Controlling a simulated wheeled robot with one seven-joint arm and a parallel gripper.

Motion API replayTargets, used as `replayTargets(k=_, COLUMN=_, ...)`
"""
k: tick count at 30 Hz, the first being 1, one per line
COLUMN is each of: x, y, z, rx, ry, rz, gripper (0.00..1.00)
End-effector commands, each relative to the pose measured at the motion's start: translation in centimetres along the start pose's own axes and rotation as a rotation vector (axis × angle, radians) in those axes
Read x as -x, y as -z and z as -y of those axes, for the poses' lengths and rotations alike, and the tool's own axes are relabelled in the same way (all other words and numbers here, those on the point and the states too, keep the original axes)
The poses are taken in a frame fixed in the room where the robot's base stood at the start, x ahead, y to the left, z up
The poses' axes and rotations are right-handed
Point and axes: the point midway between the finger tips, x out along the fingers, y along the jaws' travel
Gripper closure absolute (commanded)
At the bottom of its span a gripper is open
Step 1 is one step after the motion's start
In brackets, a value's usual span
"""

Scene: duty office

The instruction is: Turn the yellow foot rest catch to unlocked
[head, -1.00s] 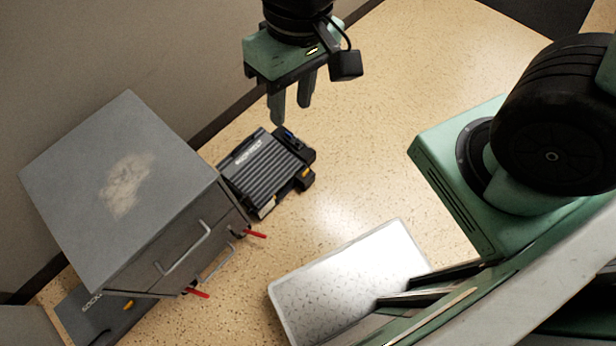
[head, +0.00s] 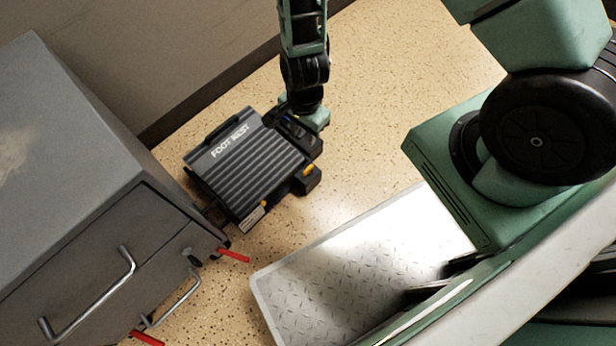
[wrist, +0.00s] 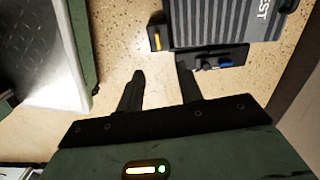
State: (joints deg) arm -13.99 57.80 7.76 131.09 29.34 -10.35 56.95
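The dark ribbed foot rest (head: 250,165), lettered "FOOT REST", lies on the floor beside the grey cabinet. A small yellow piece (head: 308,171) shows on a black block at its right side; it also shows in the wrist view (wrist: 156,44). I cannot tell which way this catch is turned. A blue piece (wrist: 224,64) sits on the foot rest's black side panel. My gripper (wrist: 160,72) is open and empty, with floor between its fingers. The right finger is close to the side panel; contact is unclear. In the head view my gripper's fingers are hidden.
The grey cabinet (head: 75,225) with metal handles and red levers (head: 233,256) stands close on the left of the foot rest. A low tread-plate platform (head: 330,310) lies at the front. The wall is behind. Speckled floor to the right of the foot rest is clear.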

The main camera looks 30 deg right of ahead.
Motion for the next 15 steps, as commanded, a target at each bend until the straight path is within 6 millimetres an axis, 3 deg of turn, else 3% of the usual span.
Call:
replayTargets(k=1, x=-2.0, y=0.4, z=-0.3, rx=-0.029, ry=-0.005, rz=-0.01, gripper=0.64)
replayTargets(k=10, x=-5.3, y=1.1, z=-0.7, rx=-0.078, ry=-0.008, rz=-0.028, gripper=0.64)
replayTargets(k=15, x=-8.8, y=1.2, z=-0.8, rx=-0.075, ry=-0.01, rz=-0.026, gripper=0.64)
